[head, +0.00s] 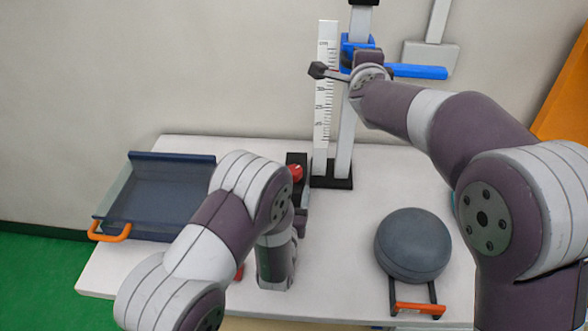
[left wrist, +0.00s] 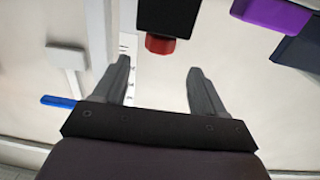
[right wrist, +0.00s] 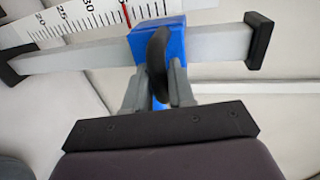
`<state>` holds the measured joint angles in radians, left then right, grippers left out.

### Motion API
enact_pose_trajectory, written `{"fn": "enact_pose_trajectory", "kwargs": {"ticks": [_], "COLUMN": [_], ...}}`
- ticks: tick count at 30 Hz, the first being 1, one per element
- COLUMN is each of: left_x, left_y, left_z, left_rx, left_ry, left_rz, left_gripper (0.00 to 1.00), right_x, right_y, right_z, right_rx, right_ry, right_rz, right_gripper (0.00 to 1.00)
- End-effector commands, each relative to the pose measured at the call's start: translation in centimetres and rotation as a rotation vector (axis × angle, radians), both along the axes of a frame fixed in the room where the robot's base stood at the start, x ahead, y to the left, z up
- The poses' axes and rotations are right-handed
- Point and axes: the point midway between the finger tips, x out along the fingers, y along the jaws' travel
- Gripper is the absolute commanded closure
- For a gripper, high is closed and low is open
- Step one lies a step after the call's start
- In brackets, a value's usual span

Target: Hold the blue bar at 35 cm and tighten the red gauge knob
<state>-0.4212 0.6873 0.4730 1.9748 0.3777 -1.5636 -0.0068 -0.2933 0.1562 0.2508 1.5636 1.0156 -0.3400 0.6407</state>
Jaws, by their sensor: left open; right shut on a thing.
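The blue bar (head: 415,71) sticks out to the right from the blue carriage (head: 352,46) on the upright post. My right gripper (head: 347,74) is shut on the bar close to the post. In the right wrist view a dark curved piece (right wrist: 158,52) lies in front of the blue carriage, and blue shows between the fingers (right wrist: 158,92). A red line (right wrist: 125,12) crosses the scale past the 30; its own number is unclear. The red gauge knob (head: 295,172) sits on a black block. My left gripper (left wrist: 158,78) is open and empty, with the knob (left wrist: 160,44) just beyond its fingertips.
A white scale (head: 325,95) stands beside the post on a black base. A dark blue tray (head: 165,185) with an orange handle is on the left of the table. A round grey cushion-like pad (head: 413,245) with an orange handle is at the front right.

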Motion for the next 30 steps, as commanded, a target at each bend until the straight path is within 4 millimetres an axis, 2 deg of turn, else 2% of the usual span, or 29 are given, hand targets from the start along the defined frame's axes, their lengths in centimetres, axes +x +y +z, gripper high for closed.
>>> {"fn": "enact_pose_trajectory", "kwargs": {"ticks": [3, 9, 14, 21, 23, 24, 26, 30], "left_x": [3.2, 7.3, 8.7, 8.8, 8.8, 8.8, 8.8, 8.8], "left_y": [-0.1, -0.4, -0.4, -0.4, -0.4, -0.4, -0.4, -0.4], "left_z": [0.0, 0.0, 0.0, 0.0, 0.0, 0.0, 0.0, 0.0], "left_rx": [-0.003, -0.004, -0.003, -0.004, -0.004, -0.004, -0.004, -0.004], "left_ry": [-0.002, -0.002, 0.000, -0.001, -0.001, -0.001, -0.001, -0.001], "left_rz": [0.001, 0.000, -0.001, -0.001, -0.002, -0.002, -0.002, -0.003], "left_gripper": [0.29, 0.29, 0.29, 0.29, 0.45, 0.58, 0.78, 0.79], "right_x": [0.0, 0.0, 0.0, 0.0, 0.0, 0.0, 0.0, 0.0], "right_y": [0.0, 0.0, 0.0, 0.0, 0.0, 0.0, 0.0, 0.0], "right_z": [0.2, 0.2, 0.2, 0.2, 0.2, 0.2, 0.2, 0.2], "right_rx": [0.001, 0.000, 0.000, 0.000, 0.000, 0.000, 0.000, 0.000], "right_ry": [-0.004, -0.004, -0.004, -0.003, -0.003, -0.003, -0.003, -0.003], "right_rz": [0.000, 0.000, 0.000, 0.001, 0.001, 0.001, 0.000, 0.000], "right_gripper": [1.00, 1.00, 1.00, 1.00, 1.00, 1.00, 1.00, 1.00]}}
